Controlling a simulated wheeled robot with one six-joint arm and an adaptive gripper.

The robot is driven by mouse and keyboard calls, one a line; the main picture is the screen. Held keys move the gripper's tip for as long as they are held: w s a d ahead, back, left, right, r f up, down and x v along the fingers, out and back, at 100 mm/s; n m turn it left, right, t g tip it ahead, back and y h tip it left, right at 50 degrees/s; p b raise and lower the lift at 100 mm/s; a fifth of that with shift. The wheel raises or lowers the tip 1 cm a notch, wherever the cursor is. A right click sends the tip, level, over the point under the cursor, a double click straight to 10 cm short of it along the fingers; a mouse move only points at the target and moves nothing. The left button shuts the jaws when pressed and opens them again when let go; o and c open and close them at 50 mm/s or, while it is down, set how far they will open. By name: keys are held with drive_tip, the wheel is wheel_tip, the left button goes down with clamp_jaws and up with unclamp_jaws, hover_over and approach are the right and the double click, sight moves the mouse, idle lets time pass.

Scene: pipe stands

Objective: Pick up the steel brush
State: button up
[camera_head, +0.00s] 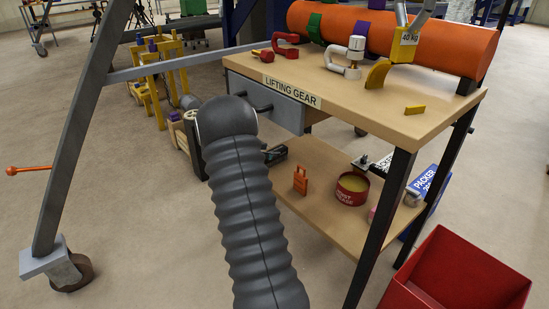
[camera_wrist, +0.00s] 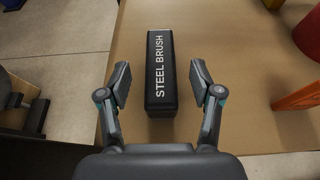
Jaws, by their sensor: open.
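The steel brush (camera_wrist: 161,72) is a long black block with white "STEEL BRUSH" lettering, lying on the tan lower shelf (camera_wrist: 235,75) in the wrist view. My gripper (camera_wrist: 160,80) is open, with one finger on each side of the brush and a visible gap on both sides. The near end of the brush reaches back between the fingers toward the palm. From above I cannot tell how high the fingertips are over the shelf. In the head view my arm covers most of this spot; a small dark shape shows beside it, and I cannot tell whether it is the brush.
An orange tag-like piece (camera_head: 300,181) and a red tin (camera_head: 352,188) stand on the shelf to the right. The bench top (camera_head: 400,110) overhangs the shelf, with shackles on it. A dark leg (camera_head: 385,215) and red bin (camera_head: 455,275) are at the front right.

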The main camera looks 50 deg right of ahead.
sight(274, 150)
drive_tip(key=x, duration=0.3)
drive_tip(key=shift+d+f, duration=0.2)
drive_tip(key=shift+f, duration=0.1)
clamp_jaws()
drive_tip(key=shift+r, duration=0.1)
